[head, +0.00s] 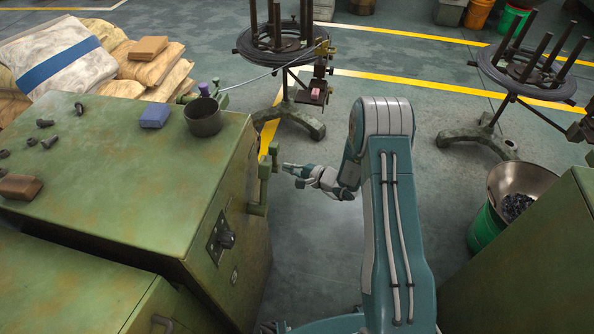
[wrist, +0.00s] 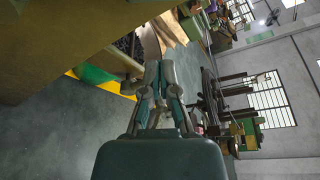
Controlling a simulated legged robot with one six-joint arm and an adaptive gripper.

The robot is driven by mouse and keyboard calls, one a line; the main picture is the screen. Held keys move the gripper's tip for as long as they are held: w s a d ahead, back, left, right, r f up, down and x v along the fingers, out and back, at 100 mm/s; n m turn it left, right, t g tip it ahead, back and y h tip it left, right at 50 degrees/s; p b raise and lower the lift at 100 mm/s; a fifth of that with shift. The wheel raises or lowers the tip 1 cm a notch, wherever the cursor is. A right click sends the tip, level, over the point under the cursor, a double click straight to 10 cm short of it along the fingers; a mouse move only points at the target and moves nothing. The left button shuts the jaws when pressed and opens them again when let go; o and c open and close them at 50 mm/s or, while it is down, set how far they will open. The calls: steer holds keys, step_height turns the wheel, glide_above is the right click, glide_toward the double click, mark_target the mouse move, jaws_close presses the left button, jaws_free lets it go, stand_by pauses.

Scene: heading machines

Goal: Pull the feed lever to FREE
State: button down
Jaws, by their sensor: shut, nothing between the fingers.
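My gripper (head: 287,170) is shut and empty in the head view, over the aisle just right of the green machine (head: 120,170). Its fingertips point left, close to an upright green bar handle (head: 264,182) on the machine's side; I cannot tell if they touch. A purple-topped knob (head: 204,89) shows behind the dark cup. I see no readable FREE mark, and cannot tell which of these is the feed lever. In the wrist view my gripper (wrist: 155,72) has its fingers together.
A dark cup (head: 203,117), a blue block (head: 155,116) and several bolts lie on the machine top. A wire reel stand (head: 283,50) stands behind, another (head: 525,75) at the right. A green bucket (head: 488,228) stands at the right.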

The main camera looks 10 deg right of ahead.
steer(key=a, duration=0.1)
steer(key=a+r, duration=0.1)
steer(key=a, duration=0.2)
steer(key=shift+s+a+r, duration=0.15)
steer(key=shift+s+a, duration=0.15)
steer(key=shift+d+r, duration=0.1)
steer(key=shift+r, duration=0.05)
stand_by(0.4)
